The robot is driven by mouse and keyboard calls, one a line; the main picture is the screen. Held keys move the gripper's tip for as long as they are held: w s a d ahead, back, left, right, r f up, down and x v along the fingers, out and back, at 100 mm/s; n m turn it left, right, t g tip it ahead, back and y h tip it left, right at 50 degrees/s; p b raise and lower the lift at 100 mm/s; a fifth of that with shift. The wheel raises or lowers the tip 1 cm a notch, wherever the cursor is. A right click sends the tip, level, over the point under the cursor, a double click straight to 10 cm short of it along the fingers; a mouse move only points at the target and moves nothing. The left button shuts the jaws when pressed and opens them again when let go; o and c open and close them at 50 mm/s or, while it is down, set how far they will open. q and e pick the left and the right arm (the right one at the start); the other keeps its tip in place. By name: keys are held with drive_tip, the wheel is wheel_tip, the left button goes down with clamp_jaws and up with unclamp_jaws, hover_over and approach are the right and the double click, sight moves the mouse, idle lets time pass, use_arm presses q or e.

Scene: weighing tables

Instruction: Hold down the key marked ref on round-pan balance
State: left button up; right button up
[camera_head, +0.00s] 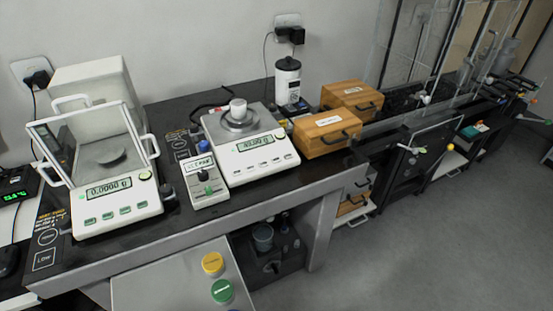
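A white balance with a clear draft shield (83,133) stands at the left of the dark bench. It has a dark round pan (112,159), a display (108,188) reading about 0.0000 g and a row of green keys (108,216). A second white balance (262,165) stands at centre. A round metal dish with a white cup (238,112) sits on its top, above a lit display (255,144) and a row of small keys (266,163). The key markings are too small to read. Neither of my grippers shows.
A small grey control box (207,184) stands between the balances. Two wooden boxes (322,138) and a white-and-black canister (288,80) stand to the right. A grey surface in front carries yellow (213,264) and green (222,291) lidded items. Floor (430,240) is clear at right.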

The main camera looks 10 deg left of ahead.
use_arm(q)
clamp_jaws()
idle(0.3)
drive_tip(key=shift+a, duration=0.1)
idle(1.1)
